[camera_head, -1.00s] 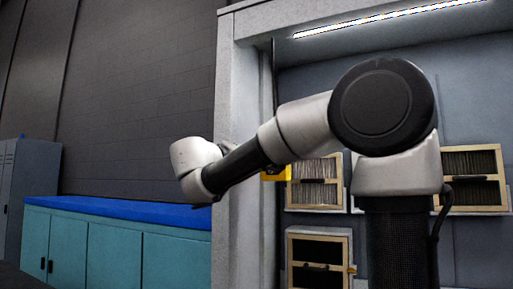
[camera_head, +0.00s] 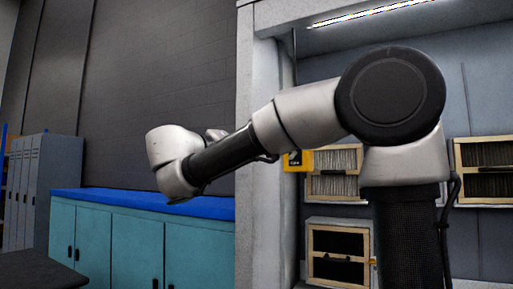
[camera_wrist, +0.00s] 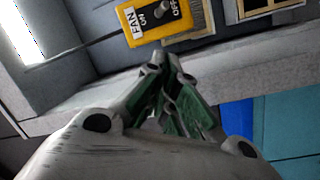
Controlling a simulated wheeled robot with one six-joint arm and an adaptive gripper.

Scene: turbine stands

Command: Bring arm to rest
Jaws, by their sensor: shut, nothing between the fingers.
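My arm shows in the head view, bent at its large dark joint, with its forearm reaching left and down to the pale wrist. My gripper (camera_wrist: 165,62) shows in the wrist view, its fingertips together with nothing held. A yellow fan switch box (camera_wrist: 158,18) marked ON and OFF appears beyond the fingertips; I cannot tell how far apart they are. The same yellow box (camera_head: 298,160) is partly behind my forearm in the head view. The fingers are not clearly seen in the head view.
A grey booth (camera_head: 262,90) with framed filter panels (camera_head: 339,252) stands behind my arm. A teal cabinet (camera_head: 138,248) with a blue top (camera_head: 115,198) is at the left, beside grey lockers (camera_head: 32,185). A dark surface (camera_head: 40,272) fills the lower left corner.

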